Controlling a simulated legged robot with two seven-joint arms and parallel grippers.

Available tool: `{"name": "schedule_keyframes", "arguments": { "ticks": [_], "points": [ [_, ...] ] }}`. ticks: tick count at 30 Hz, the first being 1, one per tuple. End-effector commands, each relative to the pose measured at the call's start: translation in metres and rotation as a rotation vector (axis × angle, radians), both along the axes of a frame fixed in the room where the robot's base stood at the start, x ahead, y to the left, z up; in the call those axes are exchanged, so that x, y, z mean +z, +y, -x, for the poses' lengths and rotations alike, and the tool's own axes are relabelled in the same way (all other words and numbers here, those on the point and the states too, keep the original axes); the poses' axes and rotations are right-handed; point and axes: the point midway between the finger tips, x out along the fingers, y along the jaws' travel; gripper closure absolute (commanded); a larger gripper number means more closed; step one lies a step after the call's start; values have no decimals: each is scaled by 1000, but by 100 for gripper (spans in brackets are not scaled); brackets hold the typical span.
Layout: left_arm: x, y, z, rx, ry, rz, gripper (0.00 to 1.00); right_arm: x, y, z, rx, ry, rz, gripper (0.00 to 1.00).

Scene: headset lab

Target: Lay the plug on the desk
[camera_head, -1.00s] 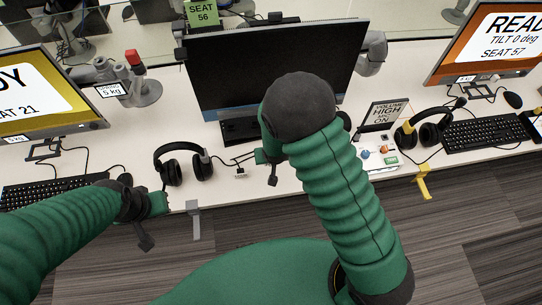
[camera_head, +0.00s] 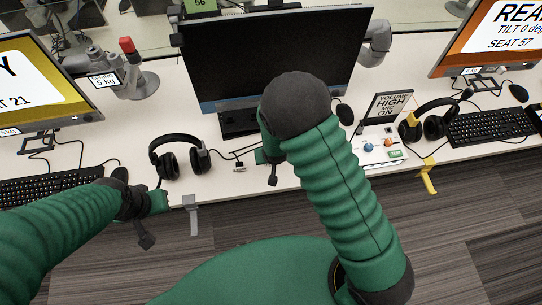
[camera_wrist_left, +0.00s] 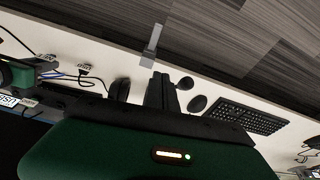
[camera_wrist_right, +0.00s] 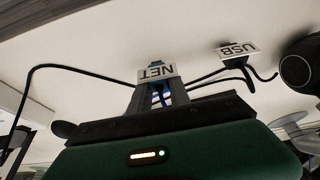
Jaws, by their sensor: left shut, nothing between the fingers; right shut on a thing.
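A plug with a white NET label (camera_wrist_right: 157,73) is held between the fingers of my right gripper (camera_wrist_right: 158,98) in the right wrist view. A bit of blue shows between the fingers. The plug is close over the desk (camera_wrist_right: 215,25); I cannot tell if it touches. A second plug, with a USB label (camera_wrist_right: 240,50), lies on the desk beside it. In the head view my right gripper (camera_head: 264,158) is at the desk's front part, below the dark monitor, its fingers partly hidden by my arm. My left gripper (camera_head: 160,200) is shut and empty by the front edge.
A black headset (camera_head: 180,158) lies between my grippers. A grey hook (camera_head: 192,202) and a yellow hook (camera_head: 428,178) hang at the front edge. The dark monitor (camera_head: 275,55) stands behind; a control box (camera_head: 380,150) and another headset (camera_head: 430,120) are at right.

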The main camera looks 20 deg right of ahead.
Motion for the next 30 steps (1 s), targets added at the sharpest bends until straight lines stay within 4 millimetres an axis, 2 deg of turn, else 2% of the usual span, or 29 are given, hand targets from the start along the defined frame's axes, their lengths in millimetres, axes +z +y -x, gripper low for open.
{"name": "schedule_keyframes", "arguments": {
  "ticks": [6, 16, 17, 22, 30],
  "points": [
    [-10, 0, 0, 0, 0, 0, 100, -13, 0, 0, 0, 0, 0, 100],
    [-10, 0, 0, 0, 0, 0, 100, -14, 0, 0, 0, 0, 0, 100],
    [-10, 0, 0, 0, 0, 0, 100, -14, 0, 0, 0, 0, 0, 76],
    [-10, 0, 0, 0, 0, 0, 100, -14, 0, 0, 0, 0, 0, 54],
    [-10, 0, 0, 0, 0, 0, 100, -14, 0, 0, 0, 0, 0, 52]
  ]
}}
